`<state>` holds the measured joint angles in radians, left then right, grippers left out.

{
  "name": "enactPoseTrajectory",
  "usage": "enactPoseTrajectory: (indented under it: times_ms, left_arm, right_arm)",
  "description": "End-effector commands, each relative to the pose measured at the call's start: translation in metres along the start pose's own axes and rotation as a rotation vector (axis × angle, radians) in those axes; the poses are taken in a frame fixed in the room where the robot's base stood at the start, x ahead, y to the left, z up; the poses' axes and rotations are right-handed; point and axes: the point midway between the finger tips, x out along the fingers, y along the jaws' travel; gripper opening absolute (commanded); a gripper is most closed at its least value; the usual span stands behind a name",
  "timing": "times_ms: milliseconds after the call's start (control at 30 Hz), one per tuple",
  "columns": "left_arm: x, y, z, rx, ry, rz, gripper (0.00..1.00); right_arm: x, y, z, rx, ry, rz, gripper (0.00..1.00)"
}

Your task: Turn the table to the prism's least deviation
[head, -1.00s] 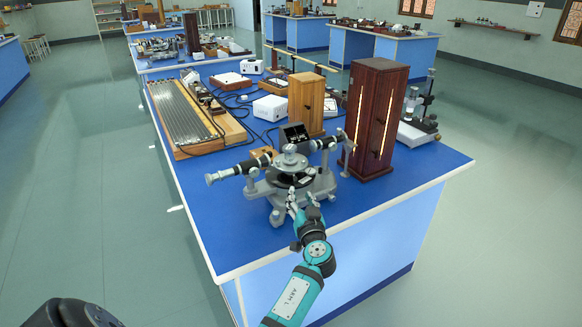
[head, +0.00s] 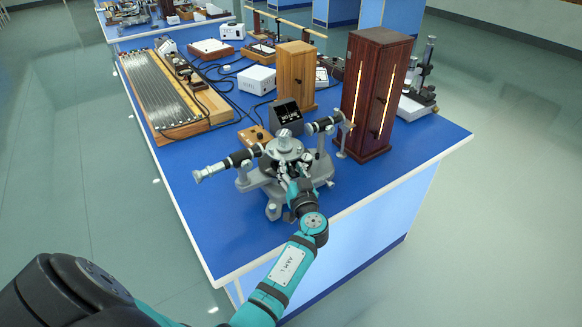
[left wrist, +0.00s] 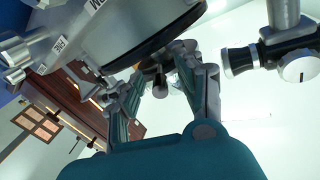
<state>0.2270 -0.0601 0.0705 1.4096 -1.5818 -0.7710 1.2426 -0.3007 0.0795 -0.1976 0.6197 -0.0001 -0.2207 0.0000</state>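The grey spectrometer (head: 272,188) stands near the bench's front corner. Its telescope (head: 228,165) points left and its collimator (head: 323,125) points right, towards the dark wooden lamp housing (head: 362,130). The round table at its centre (head: 284,146) shows from above; I cannot make out the prism. My left gripper (head: 290,172) is at the near side, just below the table. In the left wrist view its fingers (left wrist: 160,85) are apart below the dark-rimmed disc (left wrist: 150,40), with a small dark stem between them. I cannot tell whether they touch it. My right gripper is not in view.
A small black screen (head: 286,116) with white lettering stands behind the spectrometer. A light wooden box (head: 296,80), a white box (head: 257,79) and a ribbed board (head: 165,95) with cables are further back. Bare blue bench top (head: 222,225) lies at the front left.

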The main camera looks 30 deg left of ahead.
Motion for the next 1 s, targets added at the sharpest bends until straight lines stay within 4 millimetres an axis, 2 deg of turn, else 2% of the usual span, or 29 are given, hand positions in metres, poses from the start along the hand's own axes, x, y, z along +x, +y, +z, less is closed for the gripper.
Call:
enactPoseTrajectory:
  times_ms: [33,300,333,800,1000]
  left_arm:
    - [0.000,0.000,0.000,0.000,0.000,0.000,0.37]
    - [0.000,0.000,0.000,0.000,0.000,0.000,0.02]
    - [0.000,0.000,0.000,0.000,0.000,0.000,0.00]
    - [0.001,-0.002,0.001,0.001,0.002,0.008,0.00]
    - [0.002,-0.017,0.007,0.005,0.038,0.153,0.00]
  right_arm:
    - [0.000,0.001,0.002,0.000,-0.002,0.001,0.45]
    - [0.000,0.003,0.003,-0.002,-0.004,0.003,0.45]
    - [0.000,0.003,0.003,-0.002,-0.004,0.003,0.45]
    - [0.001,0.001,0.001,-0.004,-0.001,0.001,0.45]
    - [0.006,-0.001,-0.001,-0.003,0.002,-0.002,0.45]
